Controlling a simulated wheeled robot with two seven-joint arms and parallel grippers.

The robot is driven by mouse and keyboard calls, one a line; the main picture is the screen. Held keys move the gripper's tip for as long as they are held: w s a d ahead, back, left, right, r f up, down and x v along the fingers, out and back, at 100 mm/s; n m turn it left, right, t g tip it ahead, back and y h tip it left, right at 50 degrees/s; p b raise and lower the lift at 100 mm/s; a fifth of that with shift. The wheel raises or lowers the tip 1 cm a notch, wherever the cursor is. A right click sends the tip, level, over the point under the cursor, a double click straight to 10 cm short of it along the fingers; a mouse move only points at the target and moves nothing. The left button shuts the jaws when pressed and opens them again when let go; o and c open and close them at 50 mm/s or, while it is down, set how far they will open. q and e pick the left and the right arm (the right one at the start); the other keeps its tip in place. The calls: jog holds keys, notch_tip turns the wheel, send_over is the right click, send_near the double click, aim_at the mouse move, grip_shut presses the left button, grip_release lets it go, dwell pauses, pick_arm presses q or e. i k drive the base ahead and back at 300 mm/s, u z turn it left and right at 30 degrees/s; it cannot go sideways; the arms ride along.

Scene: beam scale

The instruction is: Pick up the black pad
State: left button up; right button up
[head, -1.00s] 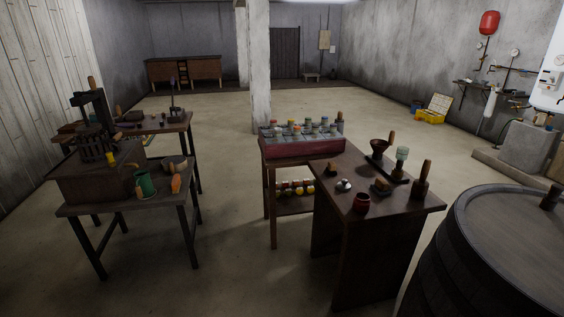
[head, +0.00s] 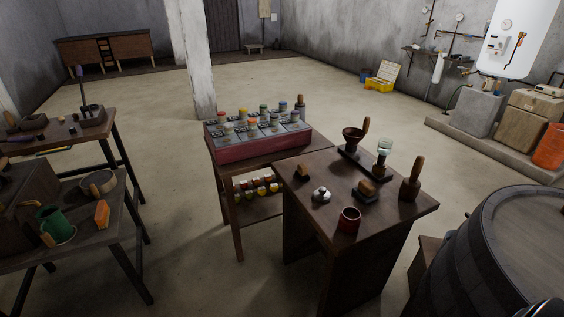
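I cannot tell for certain which thing is the black pad. One dark flat piece (head: 364,197) lies on the right-hand dark wooden table (head: 325,157), with a brown wooden block (head: 367,186) on or just behind it. A long dark base (head: 372,172) behind it carries a brown funnel-shaped cup (head: 354,135) and a glass-topped piece (head: 384,147). Small dark items (head: 34,122) also lie on the far left table, too small to make out. Neither of my grippers shows in the head view.
A dark red cup (head: 348,220), a small white-topped pot (head: 321,195) and a wooden-handled tool (head: 410,181) stand on the right-hand table. A red rack of jars (head: 245,153) adjoins it. A barrel (head: 490,235) stands at right. Floor (head: 180,220) between the tables is clear.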

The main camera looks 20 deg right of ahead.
aim_at(302, 172)
jog(key=z, duration=0.25)
jog(key=i, duration=0.95)
jog(key=z, duration=1.1)
jog(key=i, duration=0.65)
jog(key=z, duration=0.55)
